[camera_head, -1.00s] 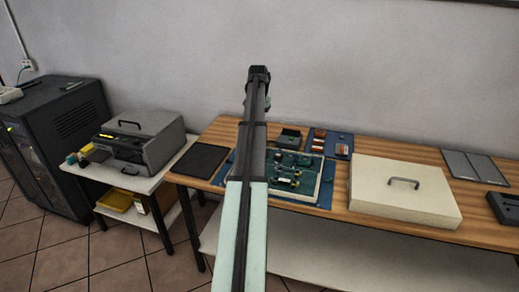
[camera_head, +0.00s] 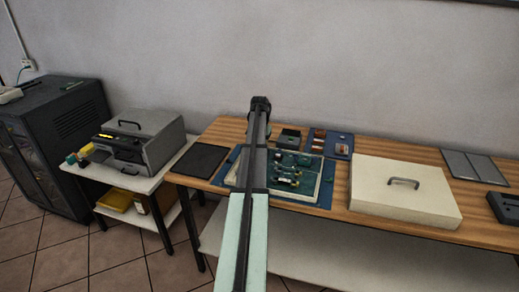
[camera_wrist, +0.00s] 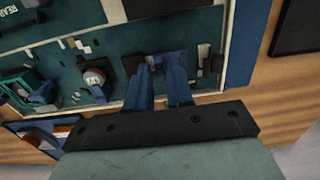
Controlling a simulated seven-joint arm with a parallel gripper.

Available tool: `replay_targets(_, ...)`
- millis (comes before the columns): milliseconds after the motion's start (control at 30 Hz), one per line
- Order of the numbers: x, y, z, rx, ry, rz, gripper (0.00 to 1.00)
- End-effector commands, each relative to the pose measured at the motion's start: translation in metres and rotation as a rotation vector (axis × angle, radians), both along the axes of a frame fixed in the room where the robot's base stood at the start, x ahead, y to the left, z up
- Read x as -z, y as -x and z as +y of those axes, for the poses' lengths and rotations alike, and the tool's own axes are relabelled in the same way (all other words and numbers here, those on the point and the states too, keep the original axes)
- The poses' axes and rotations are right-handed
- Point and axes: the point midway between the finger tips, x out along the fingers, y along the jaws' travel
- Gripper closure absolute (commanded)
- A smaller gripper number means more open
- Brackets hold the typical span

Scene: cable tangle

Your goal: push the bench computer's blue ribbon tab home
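The bench computer (camera_head: 318,184) is a pale-framed open case with a green circuit board, on a blue mat on the wooden bench. In the head view my arm covers its left part, and my gripper is hidden. In the wrist view my gripper (camera_wrist: 158,75) points at the board (camera_wrist: 115,48), its two blue fingers a little apart near the frame's edge. A small pale and bluish part (camera_wrist: 157,60) shows between the fingertips. I cannot tell whether it is the ribbon tab or whether the fingers touch it.
A cream lid with a handle (camera_head: 405,190) lies right of the computer. A black pad (camera_head: 202,160) lies to its left. Small boxes (camera_head: 289,138) and a blue tray (camera_head: 338,148) stand behind. A grey case (camera_head: 140,140) is on the white side table.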

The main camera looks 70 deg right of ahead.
Motion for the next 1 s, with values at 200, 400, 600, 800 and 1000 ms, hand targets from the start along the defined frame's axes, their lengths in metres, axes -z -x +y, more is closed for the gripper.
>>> replay_targets(200, 0.0092, 0.0, 0.0002, 0.0, 0.0, 0.0, 0.79)
replay_targets(400, 0.0097, 0.0, 0.0001, 0.0, 0.0, 0.0, 0.79)
replay_targets(600, 0.0095, 0.0, 0.0001, 0.0, 0.0, 0.0, 0.92)
replay_targets(800, 0.0095, 0.0, 0.0001, 0.0, 0.0, 0.0, 1.0)
replay_targets(1000, 0.0095, 0.0, 0.0001, 0.0, 0.0, 0.0, 1.0)
